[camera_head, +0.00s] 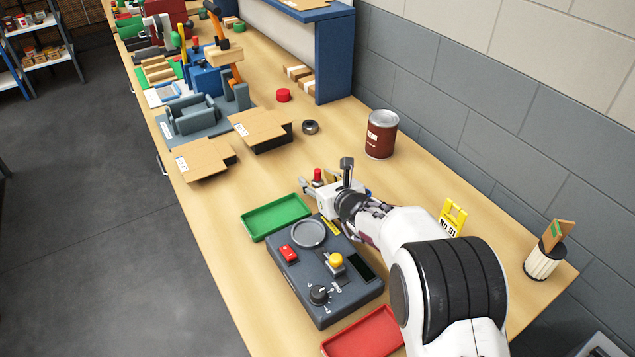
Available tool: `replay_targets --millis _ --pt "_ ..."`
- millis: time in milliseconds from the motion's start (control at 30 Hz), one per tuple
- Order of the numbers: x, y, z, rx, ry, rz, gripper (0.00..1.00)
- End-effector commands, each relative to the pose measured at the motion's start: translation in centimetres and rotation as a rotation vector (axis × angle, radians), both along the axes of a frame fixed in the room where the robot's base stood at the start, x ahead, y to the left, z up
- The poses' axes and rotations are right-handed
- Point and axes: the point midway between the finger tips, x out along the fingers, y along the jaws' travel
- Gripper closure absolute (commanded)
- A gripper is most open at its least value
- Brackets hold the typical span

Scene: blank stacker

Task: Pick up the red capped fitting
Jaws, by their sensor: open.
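The red capped fitting (318,175) stands upright on the wooden bench near the middle of the view, just behind the front of my gripper. Its red top shows; its lower part is hidden by my gripper. My gripper (313,187) is low over the bench, pointing left and away, with its fingers open close beside the fitting. I cannot tell whether they touch it or whether the fitting lies between them.
A green tray (276,216) and a dark control box (322,272) are in front of my gripper. A red tray (364,333) lies nearer. Bench between is clear.

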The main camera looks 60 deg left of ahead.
Motion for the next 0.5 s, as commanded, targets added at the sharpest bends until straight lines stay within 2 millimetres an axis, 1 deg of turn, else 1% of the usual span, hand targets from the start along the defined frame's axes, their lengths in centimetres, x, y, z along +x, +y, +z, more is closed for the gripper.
replay_targets --millis 233,267,300,367,400,433,500 --pt "0.02 -0.02 0.01 0.000 0.000 0.000 0.58" --pt "0.02 -0.02 0.01 0.000 0.000 0.000 0.60" --pt "0.02 -0.02 0.01 0.000 0.000 0.000 0.71" --pt "0.02 -0.02 0.01 0.000 0.000 0.000 0.86" --pt "0.02 -0.02 0.01 0.000 0.000 0.000 0.97" --pt "0.02 -0.02 0.00 0.000 0.000 0.000 1.00" --pt "0.02 -0.02 0.00 0.000 0.000 0.000 1.00"
